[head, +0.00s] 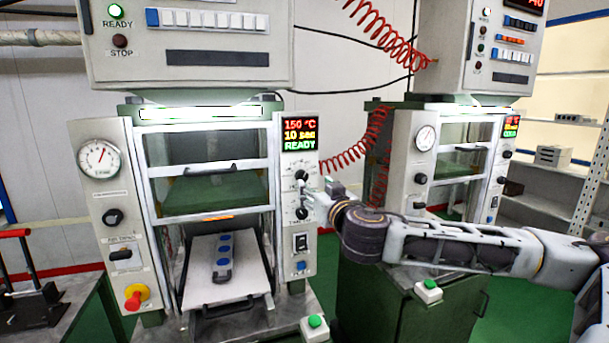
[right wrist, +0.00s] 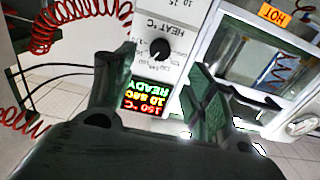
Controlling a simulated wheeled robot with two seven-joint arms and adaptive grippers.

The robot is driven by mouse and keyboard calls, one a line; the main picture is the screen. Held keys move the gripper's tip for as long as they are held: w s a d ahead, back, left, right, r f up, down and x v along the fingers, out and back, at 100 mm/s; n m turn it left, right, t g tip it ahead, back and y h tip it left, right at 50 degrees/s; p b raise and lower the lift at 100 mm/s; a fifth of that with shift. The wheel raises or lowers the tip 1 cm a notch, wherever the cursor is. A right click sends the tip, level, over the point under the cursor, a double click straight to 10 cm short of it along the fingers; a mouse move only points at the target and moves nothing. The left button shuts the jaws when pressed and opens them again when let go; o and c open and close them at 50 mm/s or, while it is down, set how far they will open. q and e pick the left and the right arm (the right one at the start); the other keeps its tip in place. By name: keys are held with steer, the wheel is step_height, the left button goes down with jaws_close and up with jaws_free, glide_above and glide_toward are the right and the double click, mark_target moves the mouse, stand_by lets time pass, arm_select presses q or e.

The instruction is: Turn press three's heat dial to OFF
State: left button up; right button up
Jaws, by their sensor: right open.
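The heat dial (head: 302,175) is a black knob on the white right-hand panel of the near press (head: 298,238), just below its display (head: 300,134). The display reads 150 °C, 10 sec, READY. In the right wrist view the picture is inverted; the heat dial (right wrist: 160,48) shows beyond the fingers, between them, with its scale beside it. My right gripper (head: 318,192) is in front of the panel, close to the dials. It is open and empty in the right wrist view (right wrist: 158,70), with the fingers either side of the knob. Contact cannot be told. My left gripper is out of view.
A second black dial (head: 302,213) sits below the heat dial, with a switch and a blue button lower. A second press (head: 405,160) stands to the right. Red coiled hoses (head: 372,135) hang between. A mould (head: 222,258) lies on the near press's pulled-out tray (head: 250,275).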

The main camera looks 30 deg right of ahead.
mark_target(303, 178)
steer(key=shift+p+x, duration=1.6)
steer(key=shift+x, duration=3.25)
steer(key=shift+c, duration=0.5)
steer(key=c, duration=1)
